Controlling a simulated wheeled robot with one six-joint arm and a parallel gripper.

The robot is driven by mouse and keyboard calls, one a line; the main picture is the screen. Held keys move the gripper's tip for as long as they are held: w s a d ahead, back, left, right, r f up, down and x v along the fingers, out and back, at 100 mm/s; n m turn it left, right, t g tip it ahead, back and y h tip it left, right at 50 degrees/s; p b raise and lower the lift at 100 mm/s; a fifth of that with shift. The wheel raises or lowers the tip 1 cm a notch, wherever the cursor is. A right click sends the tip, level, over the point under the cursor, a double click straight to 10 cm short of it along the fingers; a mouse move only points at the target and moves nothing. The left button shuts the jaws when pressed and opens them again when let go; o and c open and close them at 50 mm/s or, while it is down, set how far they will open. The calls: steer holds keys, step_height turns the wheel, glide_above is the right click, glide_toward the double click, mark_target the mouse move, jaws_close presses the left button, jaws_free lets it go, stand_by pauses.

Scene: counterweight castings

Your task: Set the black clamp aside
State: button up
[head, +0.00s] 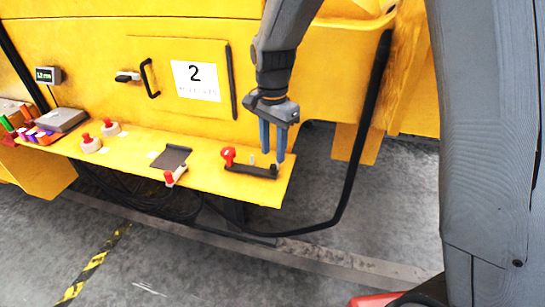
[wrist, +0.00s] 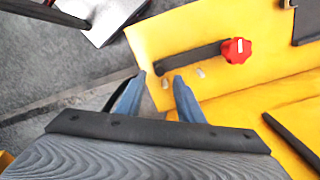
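The black clamp (head: 252,170) is a dark flat bar with a red knob (head: 228,155) at its left end, lying near the right end of the yellow ledge (head: 205,182). In the wrist view the black clamp (wrist: 190,62) runs from the red knob (wrist: 237,50) toward the fingertips. My gripper (head: 273,158) points down over the bar's right end, its two blue fingers apart with nothing held. In the wrist view my gripper (wrist: 160,78) is open, the bar's near end just beyond the gap between the tips. I cannot tell whether they touch.
A dark plate (head: 170,157) with a red-and-white piece lies left of the clamp. Two red-knobbed white pieces (head: 90,143) and a grey box (head: 60,119) stand farther left. A yellow panel marked 2 (head: 195,80) rises behind. A black hose (head: 362,130) hangs right of the ledge.

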mark_target(273, 165)
steer(key=shift+f+p, duration=0.45)
steer(key=shift+f, duration=2.1)
jaws_close()
